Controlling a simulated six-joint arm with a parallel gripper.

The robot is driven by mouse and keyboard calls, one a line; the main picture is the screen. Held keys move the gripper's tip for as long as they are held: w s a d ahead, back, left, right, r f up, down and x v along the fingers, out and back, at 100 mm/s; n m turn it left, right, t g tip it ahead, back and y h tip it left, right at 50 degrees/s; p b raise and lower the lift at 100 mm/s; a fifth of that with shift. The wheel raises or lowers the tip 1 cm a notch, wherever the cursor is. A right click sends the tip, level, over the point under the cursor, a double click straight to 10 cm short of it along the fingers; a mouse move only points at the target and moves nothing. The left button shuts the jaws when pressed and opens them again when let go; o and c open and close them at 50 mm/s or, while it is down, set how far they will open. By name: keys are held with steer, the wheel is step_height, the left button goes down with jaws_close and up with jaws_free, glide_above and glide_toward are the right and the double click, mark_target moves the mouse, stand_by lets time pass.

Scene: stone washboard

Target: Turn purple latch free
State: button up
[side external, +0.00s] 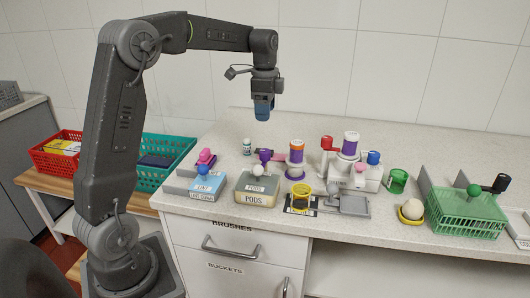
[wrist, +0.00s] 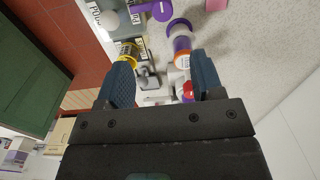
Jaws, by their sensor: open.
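A purple latch (side external: 266,156) with a knob-like end stands at the back of the PODS box (side external: 255,192), on the counter. In the wrist view the purple latch (wrist: 160,11) shows at the top edge, partly cut off, beside the PODS box. My gripper (side external: 262,115) is high above the counter, behind and above the latch in the side view, and touches nothing. In the wrist view the two blue fingers of my gripper (wrist: 161,76) are spread wide with nothing held between them. How the latch is attached is too small to tell.
The blue-topped LINT box (side external: 207,186) is to the left. A yellow cup (side external: 299,193) is in front and a green basket (side external: 467,213) far right.

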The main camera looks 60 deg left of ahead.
mark_target(265, 151)
steer(key=f, duration=1.4)
steer(key=shift+w+a, duration=0.15)
steer(key=shift+a, duration=0.1)
steer(key=shift+c, duration=0.2)
steer(key=c, duration=0.9)
